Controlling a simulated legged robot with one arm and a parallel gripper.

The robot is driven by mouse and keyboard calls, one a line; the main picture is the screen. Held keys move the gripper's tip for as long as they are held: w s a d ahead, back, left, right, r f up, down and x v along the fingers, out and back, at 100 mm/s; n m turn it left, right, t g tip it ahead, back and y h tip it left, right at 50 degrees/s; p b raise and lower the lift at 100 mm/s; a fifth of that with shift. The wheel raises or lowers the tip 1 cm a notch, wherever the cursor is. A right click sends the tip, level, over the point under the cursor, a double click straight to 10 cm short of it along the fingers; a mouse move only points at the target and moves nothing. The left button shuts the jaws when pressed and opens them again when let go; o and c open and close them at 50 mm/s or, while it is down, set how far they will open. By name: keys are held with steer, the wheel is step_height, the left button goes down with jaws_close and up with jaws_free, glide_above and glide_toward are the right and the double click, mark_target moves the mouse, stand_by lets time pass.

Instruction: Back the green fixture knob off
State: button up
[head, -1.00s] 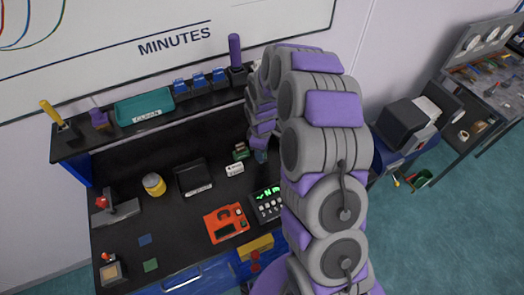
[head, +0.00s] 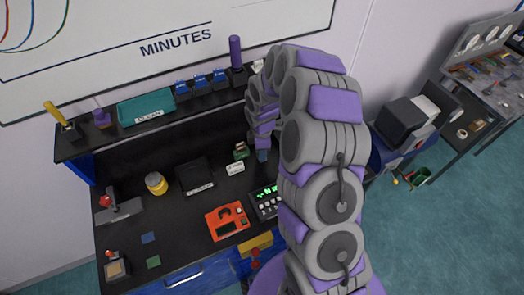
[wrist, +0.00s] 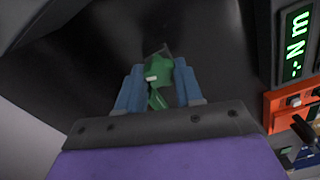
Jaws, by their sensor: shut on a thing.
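The green fixture (head: 241,151) stands on the black bench, left of the end of my arm in the head view. In the wrist view its green body (wrist: 159,68) and a narrower green knob (wrist: 158,98) lie between the blue fingers of my gripper (wrist: 160,80). The gripper is shut on the knob. In the head view a blue part of my gripper (head: 262,156) shows beside the fixture, and my arm hides the rest. The knob's contact faces and exact turn angle cannot be made out.
A small white labelled block (head: 235,168) lies in front of the fixture. A black keypad box with green digits (head: 266,202) and an orange device (head: 227,221) are nearer. A black tray (head: 195,176) and a yellow jar (head: 156,184) stand left. A shelf (head: 215,90) runs behind.

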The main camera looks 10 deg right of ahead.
steer(key=n+p, duration=0.1)
steer(key=n, duration=0.1)
steer(key=shift+r+n, duration=0.1)
steer(key=shift+n, duration=0.2)
steer(key=shift+n+p, duration=0.3)
steer(key=shift+n, duration=0.4)
steer(key=o, duration=0.9)
